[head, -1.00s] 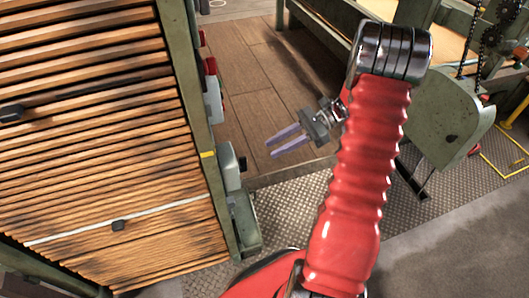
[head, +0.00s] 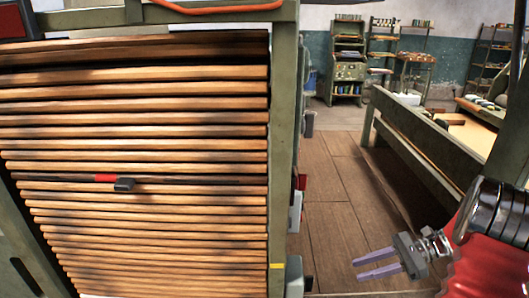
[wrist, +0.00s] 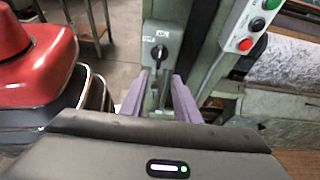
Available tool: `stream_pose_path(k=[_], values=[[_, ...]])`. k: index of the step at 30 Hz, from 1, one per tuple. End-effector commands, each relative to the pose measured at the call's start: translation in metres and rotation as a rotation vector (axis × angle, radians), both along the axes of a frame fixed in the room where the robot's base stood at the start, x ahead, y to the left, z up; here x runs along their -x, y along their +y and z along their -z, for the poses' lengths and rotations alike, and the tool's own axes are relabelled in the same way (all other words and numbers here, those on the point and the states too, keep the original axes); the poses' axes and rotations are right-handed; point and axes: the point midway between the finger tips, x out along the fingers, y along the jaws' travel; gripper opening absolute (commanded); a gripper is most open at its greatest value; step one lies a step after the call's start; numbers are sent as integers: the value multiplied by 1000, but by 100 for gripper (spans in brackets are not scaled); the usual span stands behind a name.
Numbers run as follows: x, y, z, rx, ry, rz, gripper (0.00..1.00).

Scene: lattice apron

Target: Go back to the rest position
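My gripper (head: 357,269) is at the lower right of the head view, beside the wooden-slat lattice apron (head: 150,150) and clear of its green frame post (head: 284,120). Its two purple fingers are apart, with nothing between them. In the wrist view my gripper (wrist: 158,80) also shows open fingers, pointing toward a grey switch box (wrist: 162,35) with a black knob. I cannot tell how far the fingertips are from that box. My red arm fills the lower right corner of the head view.
A push-button panel (wrist: 254,25) is at the upper right of the wrist view. A long green-framed bench (head: 425,150) stands behind my arm. The wooden floor (head: 335,190) between apron and bench is clear. Shelves (head: 348,60) stand at the back wall.

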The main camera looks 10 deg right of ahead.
Motion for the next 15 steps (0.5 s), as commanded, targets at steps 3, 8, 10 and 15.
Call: stream_pose_path(k=[3, 8, 10, 15], values=[[-1, -2, 4, 22, -25, -4, 29], [9, -4, 29, 105, -47, -43, 29], [20, -2, 43, 150, -50, -73, 29], [40, 4, 49, 273, -81, -161, 29]])
